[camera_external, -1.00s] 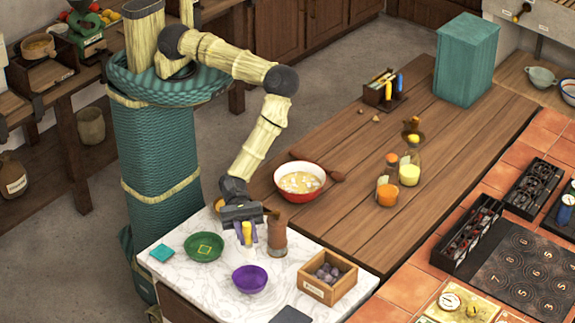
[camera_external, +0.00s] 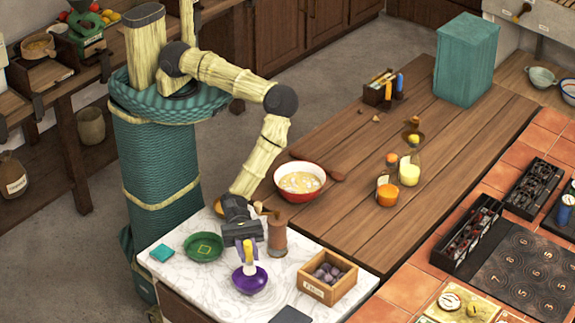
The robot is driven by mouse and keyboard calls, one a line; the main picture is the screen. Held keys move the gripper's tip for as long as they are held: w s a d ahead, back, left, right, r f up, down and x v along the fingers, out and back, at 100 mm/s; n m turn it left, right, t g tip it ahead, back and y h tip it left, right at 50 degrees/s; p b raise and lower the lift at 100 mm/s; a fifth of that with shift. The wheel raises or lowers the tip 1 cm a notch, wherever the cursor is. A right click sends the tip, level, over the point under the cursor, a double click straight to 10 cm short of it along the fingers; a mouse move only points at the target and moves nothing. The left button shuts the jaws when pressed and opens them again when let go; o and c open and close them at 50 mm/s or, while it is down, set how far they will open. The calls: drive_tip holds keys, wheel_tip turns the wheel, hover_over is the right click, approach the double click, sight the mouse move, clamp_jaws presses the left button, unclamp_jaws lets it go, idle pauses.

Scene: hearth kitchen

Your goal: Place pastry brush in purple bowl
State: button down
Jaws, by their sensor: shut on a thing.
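The purple bowl (camera_external: 250,285) sits on the white marble-patterned counter near its front. My gripper (camera_external: 248,257) points down directly over the bowl. It is shut on the pastry brush (camera_external: 248,248), whose yellow part shows between the fingers. The fingers and the lower end of the brush are at or just inside the bowl's opening. I cannot tell whether the brush touches the bowl's bottom.
A green bowl (camera_external: 203,246) lies left of the purple bowl. A brown grinder (camera_external: 277,236) stands close behind it, right of my wrist. A wooden crate (camera_external: 328,290) of purple items is to the right. A dark flat item (camera_external: 290,315) lies at the front edge.

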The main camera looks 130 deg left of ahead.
sight(249, 265)
drive_tip(key=shift+f+b, duration=1.9)
drive_tip(key=shift+f, duration=0.3)
drive_tip(key=c, duration=1.2)
unclamp_jaws()
wheel_tip(249, 265, up, 7)
drive_tip(key=p, duration=0.7)
drive_tip(key=shift+r+p, duration=0.15)
drive_tip(key=shift+p, duration=0.15)
